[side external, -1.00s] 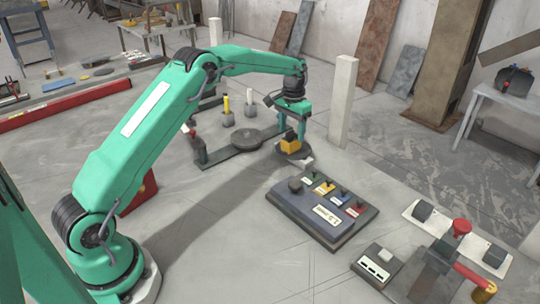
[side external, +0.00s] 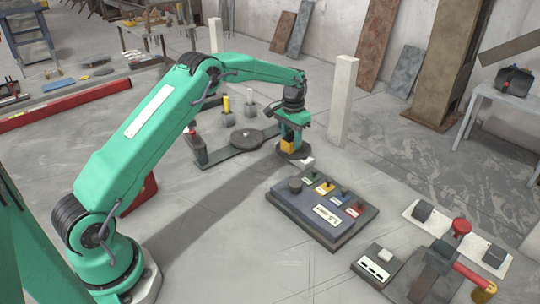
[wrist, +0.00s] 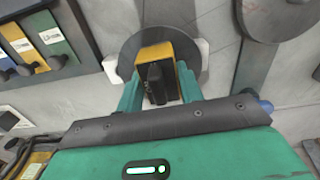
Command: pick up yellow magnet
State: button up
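The yellow magnet (wrist: 146,54) is a yellow block with a dark part on its near side. It sits over a dark round disc (wrist: 127,47) in the wrist view. My gripper (wrist: 157,66) has one finger on each side of the magnet. The disc (side external: 295,154) shows beneath.
A grey panel (side external: 325,230) with coloured labels and knobs lies right of my gripper. A larger grey disc (side external: 247,139) on a dark bar is to the left. A white post (side external: 343,100) stands behind. Open floor lies in front.

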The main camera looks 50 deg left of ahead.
aim_at(292, 130)
jog(key=c, duration=0.7)
jog(key=shift+r, duration=0.1)
jog(key=shift+r, duration=0.15)
jog(key=shift+r, duration=0.55)
notch_tip(292, 130, up, 3)
jog(key=shift+d, duration=0.1)
jog(key=s+d+r, duration=0.4)
jog(key=d+r, duration=0.2)
jog(key=d, duration=0.4)
jog(key=shift+d+r, duration=0.3)
jog(key=shift+d, duration=0.1)
